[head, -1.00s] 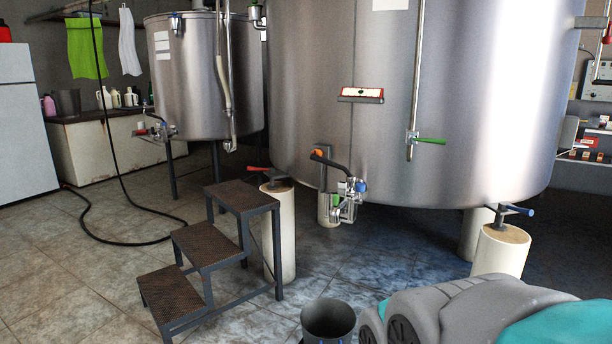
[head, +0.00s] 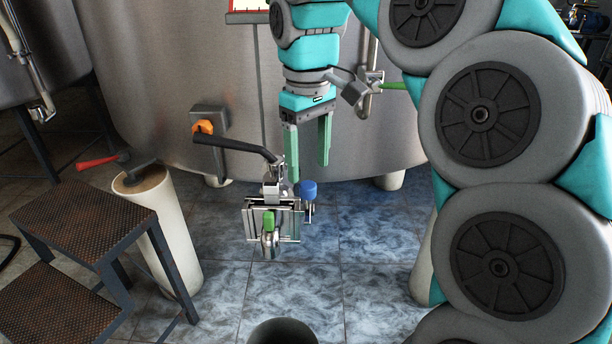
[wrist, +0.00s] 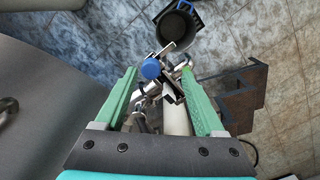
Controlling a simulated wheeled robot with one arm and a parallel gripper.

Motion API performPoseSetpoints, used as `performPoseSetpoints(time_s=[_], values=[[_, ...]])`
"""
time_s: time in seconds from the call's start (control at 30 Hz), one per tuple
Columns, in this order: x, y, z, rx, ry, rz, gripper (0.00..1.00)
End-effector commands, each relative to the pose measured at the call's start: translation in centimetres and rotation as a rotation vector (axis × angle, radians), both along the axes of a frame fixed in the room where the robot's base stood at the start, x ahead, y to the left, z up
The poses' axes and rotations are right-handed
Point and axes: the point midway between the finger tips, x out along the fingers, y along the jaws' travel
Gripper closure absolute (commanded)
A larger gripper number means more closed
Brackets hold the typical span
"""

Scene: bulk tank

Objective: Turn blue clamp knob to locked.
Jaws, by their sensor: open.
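The blue clamp knob (head: 308,189) sits at the right side of the metal valve assembly (head: 268,215), low in front of the big tank (head: 180,90). My gripper (head: 308,170) points down with its two green fingers apart and empty, just above or behind the knob in the head view; the exact depth gap is hard to judge. In the wrist view the blue knob (wrist: 151,68) shows between and beyond the fingertips of my gripper (wrist: 160,72), nearer the left finger. It is not touched as far as I can see. The knob's turn marking cannot be made out.
A step stool (head: 85,222) and pillar (head: 165,225) stand left. A dark bucket (head: 282,332) is on the floor in front. A green-handled lever (head: 392,86) is behind my gripper.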

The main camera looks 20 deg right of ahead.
Motion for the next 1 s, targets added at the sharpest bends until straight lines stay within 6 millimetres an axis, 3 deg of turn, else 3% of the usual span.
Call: performPoseSetpoints(time_s=[0.1,0.37,1.0], values=[[1.5,-0.3,1.1,0.008,-0.003,0.005,0.29],[2.2,-0.6,1.2,0.011,-0.002,0.006,0.29],[2.2,-0.6,-5.5,0.011,-0.004,0.006,0.29]])
